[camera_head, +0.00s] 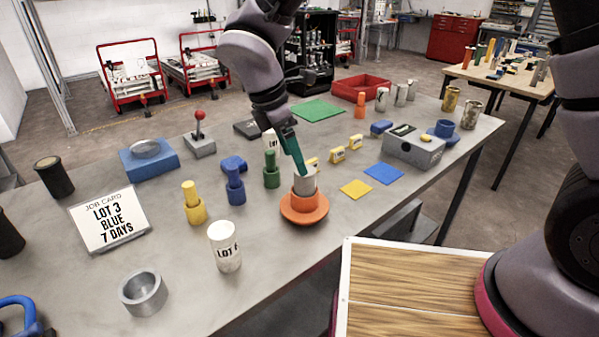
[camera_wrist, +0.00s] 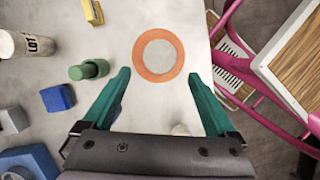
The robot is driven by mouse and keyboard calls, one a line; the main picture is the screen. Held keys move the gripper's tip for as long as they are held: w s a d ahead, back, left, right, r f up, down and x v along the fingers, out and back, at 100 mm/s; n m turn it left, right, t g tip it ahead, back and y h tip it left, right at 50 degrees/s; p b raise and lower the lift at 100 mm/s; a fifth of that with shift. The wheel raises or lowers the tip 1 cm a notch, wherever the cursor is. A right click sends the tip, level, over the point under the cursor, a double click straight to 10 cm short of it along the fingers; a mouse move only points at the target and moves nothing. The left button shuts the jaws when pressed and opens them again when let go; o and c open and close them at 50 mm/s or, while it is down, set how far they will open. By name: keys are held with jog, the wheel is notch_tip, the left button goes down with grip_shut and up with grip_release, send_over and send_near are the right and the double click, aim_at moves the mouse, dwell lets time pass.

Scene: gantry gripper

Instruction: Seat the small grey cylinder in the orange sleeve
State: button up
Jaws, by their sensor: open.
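The small grey cylinder (camera_head: 304,184) stands upright in the orange sleeve (camera_head: 304,212), with its upper part showing above the sleeve's rim. In the wrist view the cylinder's round grey top (camera_wrist: 160,57) lies inside the sleeve's orange ring (camera_wrist: 158,38), with orange all around it. How deep it sits is hidden. My gripper (camera_head: 302,170) is over the cylinder in the head view, with a teal finger overlapping its top edge. In the wrist view my gripper (camera_wrist: 159,76) is open and empty, its fingers spread wider than the ring. Contact cannot be told.
A green peg part (camera_head: 271,170), a blue one (camera_head: 235,186) and a yellow one (camera_head: 193,204) stand left of the sleeve. A white LOT cup (camera_head: 224,247) stands in front. Yellow (camera_head: 356,189) and blue (camera_head: 384,173) mats lie to the right. The table edge is close by.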

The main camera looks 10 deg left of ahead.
jog(key=w+v, duration=0.1)
jog(key=v, duration=0.3)
jog(key=w+d+r+m+y, duration=0.1)
jog(key=w+d+r+m, duration=0.2)
jog(key=d+r+m, duration=0.45)
jog(key=w+d+r+m+y, duration=0.1)
jog(key=w+d+r+m, duration=0.35)
jog(key=d, duration=0.55)
jog(key=s+d+r+m+t+y, duration=0.1)
jog(key=s+d+r+m+t, duration=0.1)
jog(key=d+m, duration=0.6)
jog(key=s+d+r+m+t+y, duration=0.2)
jog(key=s+d+r+m, duration=0.3)
jog(key=d, duration=0.7)
jog(key=shift+d+r+m+t, duration=0.15)
jog(key=shift+r+m+t, duration=0.7)
jog(key=shift+m, duration=1.05)
jog(key=shift+r+g, duration=0.2)
jog(key=shift+g, duration=0.05)
